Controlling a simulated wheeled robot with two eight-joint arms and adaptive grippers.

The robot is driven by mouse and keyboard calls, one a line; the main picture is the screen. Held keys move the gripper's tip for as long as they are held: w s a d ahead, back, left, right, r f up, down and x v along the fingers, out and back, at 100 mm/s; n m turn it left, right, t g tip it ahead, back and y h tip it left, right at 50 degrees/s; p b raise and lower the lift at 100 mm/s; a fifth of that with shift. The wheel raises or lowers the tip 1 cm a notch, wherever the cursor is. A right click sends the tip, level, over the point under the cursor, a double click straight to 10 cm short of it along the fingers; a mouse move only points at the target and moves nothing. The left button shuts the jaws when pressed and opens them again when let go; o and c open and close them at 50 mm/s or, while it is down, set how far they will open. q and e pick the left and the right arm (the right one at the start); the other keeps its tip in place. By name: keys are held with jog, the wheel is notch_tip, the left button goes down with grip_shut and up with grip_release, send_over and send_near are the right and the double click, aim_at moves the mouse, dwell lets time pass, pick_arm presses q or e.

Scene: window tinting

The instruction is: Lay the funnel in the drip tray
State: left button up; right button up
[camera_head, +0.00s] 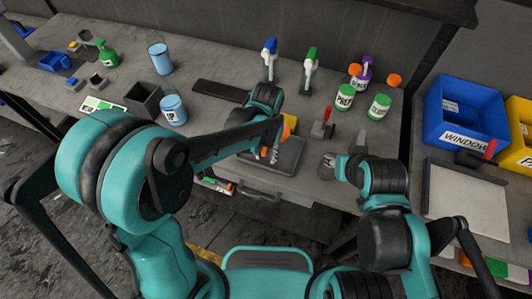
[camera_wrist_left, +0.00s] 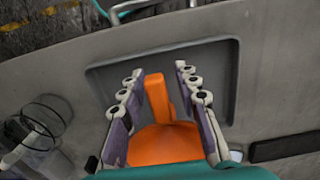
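The orange funnel (camera_wrist_left: 165,143) sits between the fingers of my left gripper (camera_wrist_left: 160,92) in the left wrist view. Its wide cone lies near the palm and meets both finger pads; its narrow stem points out between the fingers. A bit of the funnel (camera_head: 291,122) shows beside my left gripper (camera_head: 272,153) in the head view. The dark drip tray (camera_head: 290,157) lies on the bench directly below this gripper; it also shows in the left wrist view (camera_wrist_left: 226,75). How high the funnel is above the tray is unclear. My right gripper (camera_head: 342,165) is beside the tray, its fingers unclear.
A round greyish object (camera_head: 327,167) is right of the tray, near my right gripper. A red-handled tool (camera_head: 322,127), spray bottles and labelled bottles (camera_head: 344,97) stand behind. A dark flat bar (camera_head: 220,90) lies back left. A blue WINDOW bin (camera_head: 465,112) is at right.

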pick_arm(q)
jog(key=r+p, duration=0.3)
jog(key=r, duration=0.9)
jog(key=shift+w+r+p, duration=0.1)
jog(key=shift+w+p, duration=0.1)
jog(key=shift+p, duration=0.1)
jog(key=s+a+r+n+t, duration=0.1)
jog(key=s+a+t, duration=0.2)
jog(key=a, duration=0.5)
jog(key=s+a+r+n+t, duration=0.2)
jog(key=s+a+t, duration=0.2)
jog(key=a, duration=0.4)
jog(key=shift+s+r+n+t, duration=0.3)
jog(key=shift+s, duration=0.45)
jog(key=shift+f, duration=0.1)
notch_tip(320, 180, down, 5)
jog(key=b, duration=0.5)
